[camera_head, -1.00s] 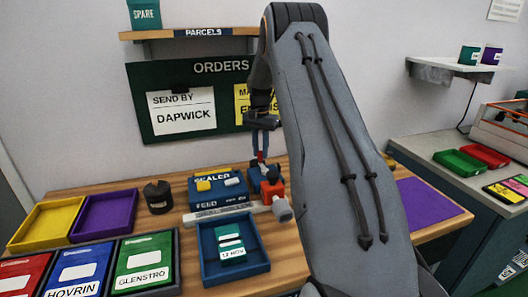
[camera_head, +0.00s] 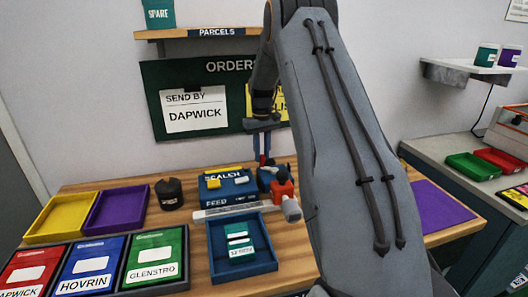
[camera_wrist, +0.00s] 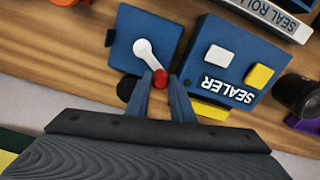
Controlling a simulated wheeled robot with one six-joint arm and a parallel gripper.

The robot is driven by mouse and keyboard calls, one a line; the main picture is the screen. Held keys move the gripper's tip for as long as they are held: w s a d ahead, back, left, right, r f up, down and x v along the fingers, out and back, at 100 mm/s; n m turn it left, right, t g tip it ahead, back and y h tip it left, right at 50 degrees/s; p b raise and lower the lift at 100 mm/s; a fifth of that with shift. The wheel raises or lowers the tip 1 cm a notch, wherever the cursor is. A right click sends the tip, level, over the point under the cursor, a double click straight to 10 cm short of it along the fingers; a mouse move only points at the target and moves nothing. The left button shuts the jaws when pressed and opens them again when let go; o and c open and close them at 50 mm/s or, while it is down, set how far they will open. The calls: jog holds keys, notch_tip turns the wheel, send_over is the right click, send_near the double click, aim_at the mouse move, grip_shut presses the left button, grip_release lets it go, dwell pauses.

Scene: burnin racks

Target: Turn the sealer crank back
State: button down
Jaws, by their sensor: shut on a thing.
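The blue sealer (camera_head: 215,198) sits on the wooden bench; in the wrist view its labelled top (camera_wrist: 215,75) appears upside down. Beside it is a blue crank housing (camera_wrist: 127,30). The crank has a white arm (camera_wrist: 145,50) and a red knob (camera_wrist: 160,80); the arm slants from its hub toward my gripper. My gripper (camera_wrist: 161,88) is shut on the red knob, with one finger on each side. In the head view my gripper (camera_head: 262,158) reaches down behind the sealer's right end, and the crank is mostly hidden there.
A blue tray (camera_head: 216,262) holding a green packet stands in front of the sealer. A dark round pot (camera_head: 169,194) and a purple tray (camera_head: 121,208) are to its left. My arm hides much of the bench's right side.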

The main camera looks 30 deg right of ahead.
jog(key=n, duration=0.1)
jog(key=s+a+n, duration=0.1)
jog(key=shift+r+n, duration=0.1)
jog(key=shift+n, duration=0.3)
jog(key=shift+s+a+n+p, duration=0.15)
jog(key=shift+s+n+p, duration=0.25)
jog(key=shift+n, duration=0.6)
jog(key=shift+s+a+n+p, duration=0.15)
jog(key=shift+s+n+p, duration=0.2)
jog(key=shift+n, duration=0.65)
jog(key=shift+s, duration=0.1)
jog(key=c, duration=1.5)
grip_release()
jog(key=shift+c, duration=0.2)
notch_tip(320, 180, up, 8)
jog(key=b, duration=0.2)
